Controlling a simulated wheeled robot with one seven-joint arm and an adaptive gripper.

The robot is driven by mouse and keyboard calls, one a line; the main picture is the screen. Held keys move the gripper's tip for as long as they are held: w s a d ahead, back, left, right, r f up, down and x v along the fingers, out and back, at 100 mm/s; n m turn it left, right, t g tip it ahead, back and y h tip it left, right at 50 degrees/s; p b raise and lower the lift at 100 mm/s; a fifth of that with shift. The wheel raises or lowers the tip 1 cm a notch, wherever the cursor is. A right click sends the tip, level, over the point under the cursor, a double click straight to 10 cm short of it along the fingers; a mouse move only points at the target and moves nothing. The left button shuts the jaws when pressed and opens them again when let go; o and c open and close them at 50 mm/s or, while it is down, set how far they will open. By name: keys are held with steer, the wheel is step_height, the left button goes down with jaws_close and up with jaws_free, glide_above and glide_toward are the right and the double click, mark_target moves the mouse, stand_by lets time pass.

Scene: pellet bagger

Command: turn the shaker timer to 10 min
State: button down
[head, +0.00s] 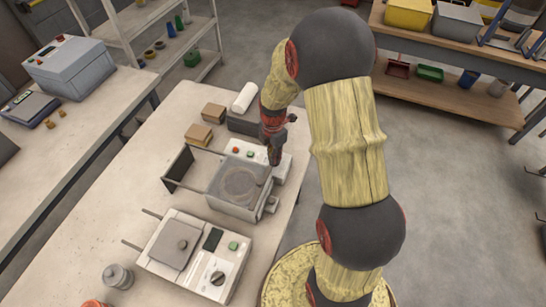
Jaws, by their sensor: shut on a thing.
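The shaker (237,190) stands on the near light bench, with a round dark plate on top. Its pale control box (243,151) is behind that plate and carries a red and a green button. My gripper (275,158) reaches down from above onto the right part of this box. It is shut on the timer knob there. The fingers cover the knob, so its pointer and scale are hidden and I cannot read the setting.
A second instrument (197,255) with a display, a dial and a green button stands in front. A metal frame (178,168) adjoins the shaker at left. Brown boxes (200,134) and a white roll (244,97) lie behind. Open floor is right of the bench.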

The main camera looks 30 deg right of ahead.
steer(key=shift+m, duration=0.3)
steer(key=m, duration=0.2)
steer(key=m+p, duration=0.1)
steer(key=m, duration=0.2)
steer(key=shift+w+m, duration=0.25)
steer(key=shift+m, duration=0.05)
steer(key=m, duration=0.3)
steer(key=m+p, duration=0.1)
steer(key=m, duration=0.2)
steer(key=shift+w+d, duration=0.15)
steer(key=m+p, duration=0.1)
steer(key=m, duration=0.4)
steer(key=shift+d+r+m, duration=0.1)
steer(key=shift+d+m, duration=0.05)
steer(key=shift+m, duration=0.25)
steer(key=m, duration=0.5)
steer(key=shift+d+m+p, duration=0.2)
steer(key=shift+m+p, duration=0.1)
steer(key=shift+m, duration=0.1)
steer(key=c, duration=1.9)
jaws_free()
